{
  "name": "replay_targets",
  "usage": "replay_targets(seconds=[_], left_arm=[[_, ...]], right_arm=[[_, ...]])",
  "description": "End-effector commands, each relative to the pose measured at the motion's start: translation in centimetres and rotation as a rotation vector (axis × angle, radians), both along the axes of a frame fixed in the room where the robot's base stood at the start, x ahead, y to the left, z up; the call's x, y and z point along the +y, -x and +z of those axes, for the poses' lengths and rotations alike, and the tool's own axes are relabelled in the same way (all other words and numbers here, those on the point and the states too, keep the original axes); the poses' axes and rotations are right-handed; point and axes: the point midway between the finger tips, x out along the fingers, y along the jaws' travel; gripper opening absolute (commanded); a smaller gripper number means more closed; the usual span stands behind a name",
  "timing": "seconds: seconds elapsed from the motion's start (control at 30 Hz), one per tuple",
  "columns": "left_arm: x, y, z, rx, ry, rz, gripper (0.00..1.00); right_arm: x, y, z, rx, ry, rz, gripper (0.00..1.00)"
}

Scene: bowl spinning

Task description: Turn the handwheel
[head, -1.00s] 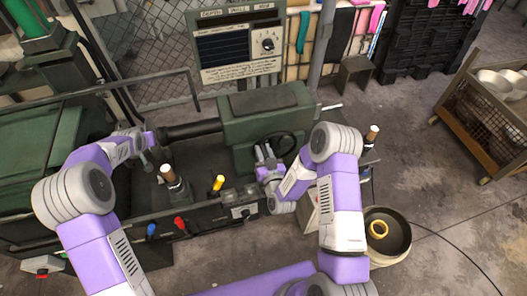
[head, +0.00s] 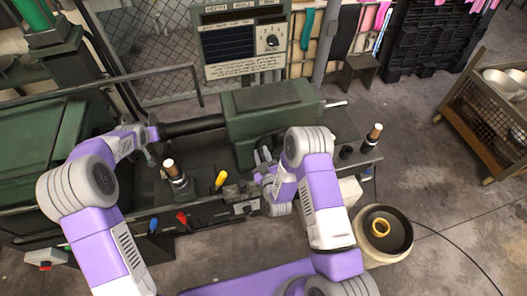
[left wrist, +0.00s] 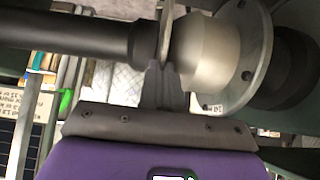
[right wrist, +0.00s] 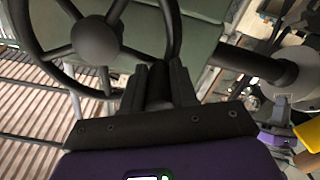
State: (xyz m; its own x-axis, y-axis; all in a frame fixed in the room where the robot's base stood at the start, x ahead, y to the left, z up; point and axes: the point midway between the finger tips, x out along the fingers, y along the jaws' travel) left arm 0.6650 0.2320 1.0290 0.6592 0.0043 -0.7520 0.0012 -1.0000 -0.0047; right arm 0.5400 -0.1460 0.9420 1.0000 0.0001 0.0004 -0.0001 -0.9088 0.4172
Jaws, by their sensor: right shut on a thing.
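The dark handwheel (right wrist: 95,40) with its round hub and spokes fills the upper left of the right wrist view. In the head view my right arm hides most of it, against the green machine housing (head: 268,112). My right gripper (right wrist: 160,75) is shut on the handwheel's handle (right wrist: 160,88), beside the rim; the gripper also shows in the head view (head: 263,157). My left gripper (left wrist: 165,75) has its fingers together, just below a thin disc edge (left wrist: 165,30) and a pale rounded metal form (left wrist: 205,50). I cannot tell whether it touches them.
A wheeled cart (head: 490,110) stands at far right.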

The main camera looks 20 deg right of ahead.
Motion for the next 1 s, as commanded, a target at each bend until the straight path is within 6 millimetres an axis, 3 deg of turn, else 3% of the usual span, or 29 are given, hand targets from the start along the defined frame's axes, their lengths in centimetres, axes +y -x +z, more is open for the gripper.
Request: replay_targets(seconds=[0.4, 1.0], left_arm=[[-0.1, 0.0, 0.0, -0.001, 0.001, -0.002, 0.00], [-0.4, 0.0, 0.0, -0.001, 0.002, -0.005, 0.00]], right_arm=[[0.1, 0.1, -2.1, 0.006, 0.255, 0.003, 0.00], [0.0, 0.3, -3.0, 0.018, 0.312, 0.004, 0.00]])
